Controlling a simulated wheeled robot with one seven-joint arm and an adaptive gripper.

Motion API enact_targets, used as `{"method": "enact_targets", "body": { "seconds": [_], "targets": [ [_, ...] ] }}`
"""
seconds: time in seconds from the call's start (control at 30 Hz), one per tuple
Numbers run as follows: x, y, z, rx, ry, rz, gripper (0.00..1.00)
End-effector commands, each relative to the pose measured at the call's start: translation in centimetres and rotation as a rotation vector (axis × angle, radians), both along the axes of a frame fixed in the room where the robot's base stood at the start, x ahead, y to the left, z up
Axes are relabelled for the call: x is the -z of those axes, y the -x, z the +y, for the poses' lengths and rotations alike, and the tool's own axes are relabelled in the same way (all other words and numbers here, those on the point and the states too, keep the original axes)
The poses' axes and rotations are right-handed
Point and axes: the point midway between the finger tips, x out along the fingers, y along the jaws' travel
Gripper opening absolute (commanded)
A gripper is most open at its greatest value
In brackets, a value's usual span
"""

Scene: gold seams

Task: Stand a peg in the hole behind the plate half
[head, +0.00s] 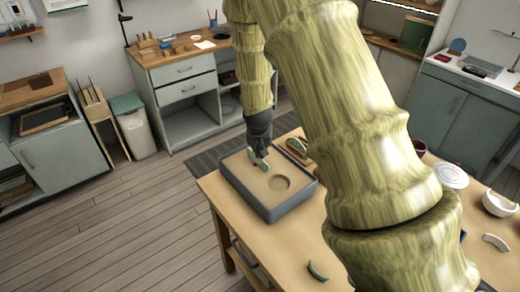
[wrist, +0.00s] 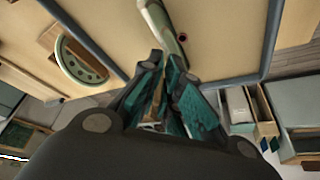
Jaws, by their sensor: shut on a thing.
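A grey-walled box with a flat sand-coloured top (head: 291,206) stands on the wooden table. The pale green plate half (head: 262,166) stands edge-up in it, near its far left side; in the wrist view the plate half (wrist: 163,22) is just beyond my fingertips. A small dark hole (wrist: 182,37) shows in the sand beside the plate half. My gripper (head: 256,155) points down at the plate half; in the wrist view its teal-padded fingers are close together around a slim brownish piece (wrist: 157,108), seemingly a peg. Its tip is hidden.
A wooden holder with a green oval piece (head: 297,148) lies behind the box; it also shows in the wrist view (wrist: 84,60). A round dip (head: 279,183) is in the sand. A green shard (head: 317,271), a white plate (head: 450,175) and a bowl (head: 499,203) lie on the table.

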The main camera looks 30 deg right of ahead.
Motion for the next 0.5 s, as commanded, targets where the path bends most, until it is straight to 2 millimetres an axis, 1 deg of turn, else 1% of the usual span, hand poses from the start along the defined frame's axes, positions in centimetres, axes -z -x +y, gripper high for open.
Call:
{"method": "enact_targets", "body": {
  "seconds": [0.3, 0.5],
  "targets": [
    [0.0, 0.01, 0.01, 0.0, 0.0, 0.0, 0.0],
    [-0.48, 0.0, 0.0, 0.0, 0.0, 0.0, 0.0]
  ]
}}
